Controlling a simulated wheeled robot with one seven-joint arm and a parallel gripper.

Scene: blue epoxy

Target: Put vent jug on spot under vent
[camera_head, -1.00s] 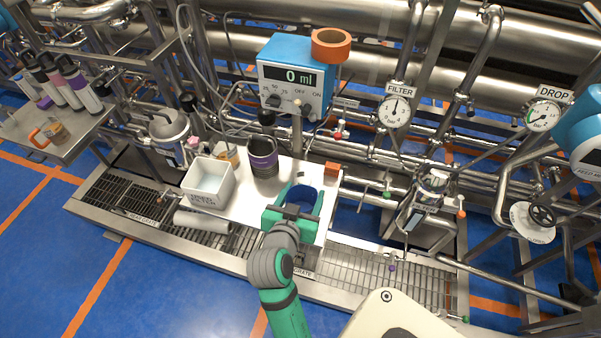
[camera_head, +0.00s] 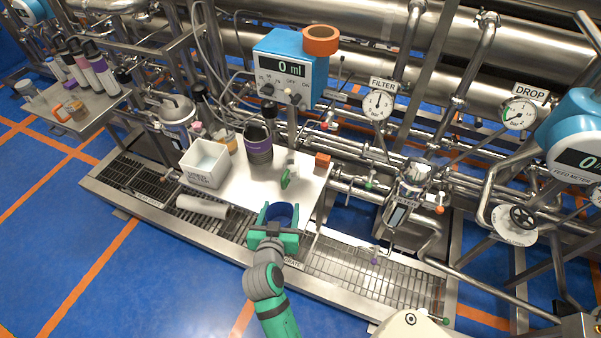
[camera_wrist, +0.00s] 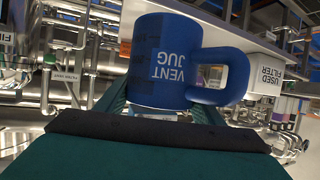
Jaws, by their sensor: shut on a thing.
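The vent jug is a dark blue mug (camera_head: 279,211) with a side handle. My gripper (camera_head: 281,219) is shut on it and holds it over the front edge of the white board, near the grate. In the wrist view the jug (camera_wrist: 163,55) is between my fingers, its white "VENT JUG" lettering upside down and its handle to the right. A small purple-handled valve (camera_head: 375,262) is over the grate (camera_head: 350,268) to the right. I cannot tell whether it is the vent, and no marked spot is clear.
The white board (camera_head: 240,194) carries a white "used filter" box (camera_head: 206,163), a dark cup with a purple band (camera_head: 258,149) and a green-handled part (camera_head: 289,179). A grey roll (camera_head: 202,207) lies in front. The grate on the right is largely clear, with pipes behind.

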